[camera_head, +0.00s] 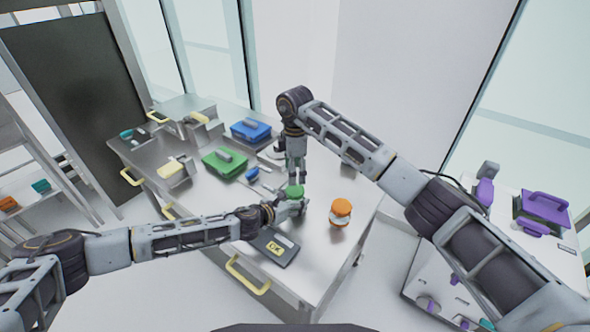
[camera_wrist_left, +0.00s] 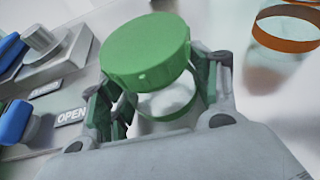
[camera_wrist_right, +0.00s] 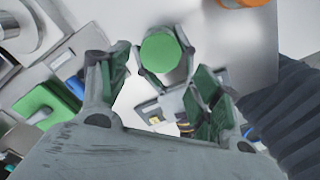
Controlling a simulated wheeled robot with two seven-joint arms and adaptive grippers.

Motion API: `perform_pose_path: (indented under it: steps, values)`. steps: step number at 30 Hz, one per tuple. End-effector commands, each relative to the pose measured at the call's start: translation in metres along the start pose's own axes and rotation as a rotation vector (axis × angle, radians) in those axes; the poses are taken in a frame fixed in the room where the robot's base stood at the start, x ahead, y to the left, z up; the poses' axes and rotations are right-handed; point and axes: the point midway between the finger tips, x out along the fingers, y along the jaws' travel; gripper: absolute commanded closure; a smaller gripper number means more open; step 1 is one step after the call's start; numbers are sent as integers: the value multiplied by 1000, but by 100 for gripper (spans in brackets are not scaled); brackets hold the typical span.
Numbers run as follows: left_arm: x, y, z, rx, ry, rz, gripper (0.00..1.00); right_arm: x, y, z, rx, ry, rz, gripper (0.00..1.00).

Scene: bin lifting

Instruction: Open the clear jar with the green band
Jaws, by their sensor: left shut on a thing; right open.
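The clear jar with the green band has a round green lid (camera_head: 295,191) on top and stands near the middle of the metal table. In the left wrist view its lid (camera_wrist_left: 148,50) hides much of the clear body (camera_wrist_left: 168,104). My left gripper (camera_head: 288,208) is shut on the jar's body from the side, below the lid. My right gripper (camera_head: 296,172) points down just above the lid, open and empty. In the right wrist view the lid (camera_wrist_right: 160,52) lies beyond the spread fingers, apart from them.
A jar with an orange lid (camera_head: 341,207) stands close by on the right. A dark case (camera_head: 273,246) lies in front, under my left forearm. Green (camera_head: 224,162) and blue (camera_head: 250,130) boxes lie farther back. A side table with purple items (camera_head: 545,207) is at right.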

Motion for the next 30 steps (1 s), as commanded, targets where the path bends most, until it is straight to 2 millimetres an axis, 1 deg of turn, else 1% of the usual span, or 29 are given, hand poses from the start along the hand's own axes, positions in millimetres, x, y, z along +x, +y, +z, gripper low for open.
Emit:
perform_pose_path:
  steps: [5, 15, 21, 25, 30]
  values:
    - [0, 0, 0, 0, 0, -1, 100, 12, 0, 0, 0, 0, -2, 36]
    - [0, 0, 0, 0, 0, -1, 100, 50, -1, 0, 1, 0, -3, 36]
    - [0, 0, 0, 0, 0, -1, 100, 68, 0, 0, 0, 0, -2, 36]
    - [0, 0, 0, 0, 0, -1, 100, 75, 0, 0, -1, 1, -1, 36]
    - [0, 0, 0, 0, 0, -1, 100, 77, 0, 0, -1, 0, 0, 36]
